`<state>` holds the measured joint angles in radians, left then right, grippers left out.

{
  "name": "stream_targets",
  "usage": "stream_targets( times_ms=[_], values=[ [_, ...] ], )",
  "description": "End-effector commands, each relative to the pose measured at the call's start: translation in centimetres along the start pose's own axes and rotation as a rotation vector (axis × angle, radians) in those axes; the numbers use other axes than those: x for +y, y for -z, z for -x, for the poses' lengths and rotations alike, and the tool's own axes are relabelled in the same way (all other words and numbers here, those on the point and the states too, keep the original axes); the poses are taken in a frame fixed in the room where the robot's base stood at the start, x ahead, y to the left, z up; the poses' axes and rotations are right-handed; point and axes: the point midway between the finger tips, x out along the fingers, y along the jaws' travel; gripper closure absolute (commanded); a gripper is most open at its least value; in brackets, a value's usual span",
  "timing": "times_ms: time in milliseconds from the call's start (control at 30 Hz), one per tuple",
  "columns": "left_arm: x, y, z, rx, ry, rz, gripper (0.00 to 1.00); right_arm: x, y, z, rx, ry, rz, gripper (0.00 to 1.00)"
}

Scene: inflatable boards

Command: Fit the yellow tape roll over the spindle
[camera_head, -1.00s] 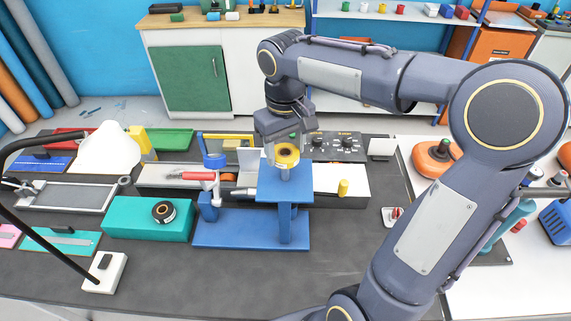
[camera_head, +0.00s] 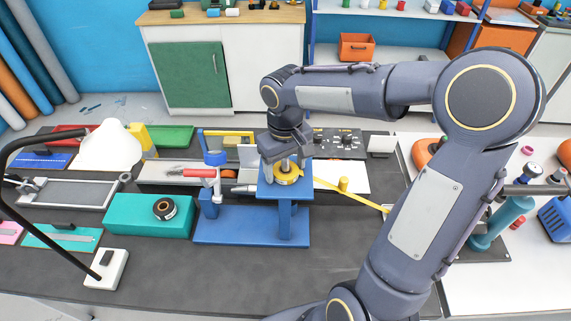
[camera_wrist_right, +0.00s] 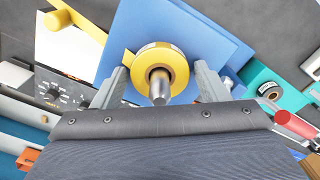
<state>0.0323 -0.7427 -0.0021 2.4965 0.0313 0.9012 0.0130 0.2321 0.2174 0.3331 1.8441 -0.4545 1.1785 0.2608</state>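The yellow tape roll (camera_head: 289,181) sits around the spindle on the raised top of the blue stand (camera_head: 284,192). In the right wrist view the roll (camera_wrist_right: 144,65) circles the metal spindle (camera_wrist_right: 158,88), whose tip sticks out through the hole toward the camera. My right gripper (camera_wrist_right: 160,72) is open, with one finger on each side of the roll and a narrow gap showing at each. In the head view the right gripper (camera_head: 285,165) is directly above the stand and partly hides the roll. My left gripper is not in view.
A yellow strip runs from the roll past a yellow peg (camera_head: 343,184) toward a small white part. A teal block (camera_head: 125,216) with a black roll (camera_head: 164,209) stands left of the stand. A red-handled tool (camera_head: 199,173) is close by. The dark front tabletop is clear.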

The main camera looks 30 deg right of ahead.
Motion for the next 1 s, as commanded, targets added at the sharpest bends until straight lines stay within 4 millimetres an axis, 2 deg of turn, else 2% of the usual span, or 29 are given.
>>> stream_targets(
  times_ms=[300, 467, 567, 800, 1000],
  values=[
    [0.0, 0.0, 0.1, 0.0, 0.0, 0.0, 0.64, 0.0, 0.0, 0.1, 0.0, 0.0, 0.0, 0.24],
    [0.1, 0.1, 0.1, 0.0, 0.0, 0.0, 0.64, 0.0, 0.1, 1.1, 0.004, -0.001, -0.001, 0.24],
    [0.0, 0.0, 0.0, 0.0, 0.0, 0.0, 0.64, 0.0, 0.1, 2.7, 0.007, -0.002, 0.0, 0.24],
    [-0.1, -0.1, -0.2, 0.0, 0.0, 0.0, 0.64, 0.0, 0.1, 8.0, 0.007, 0.0, 0.0, 0.24],
    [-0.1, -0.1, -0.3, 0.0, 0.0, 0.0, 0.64, 0.0, 0.1, 11.2, 0.003, 0.0, 0.001, 0.24]
  ],
)
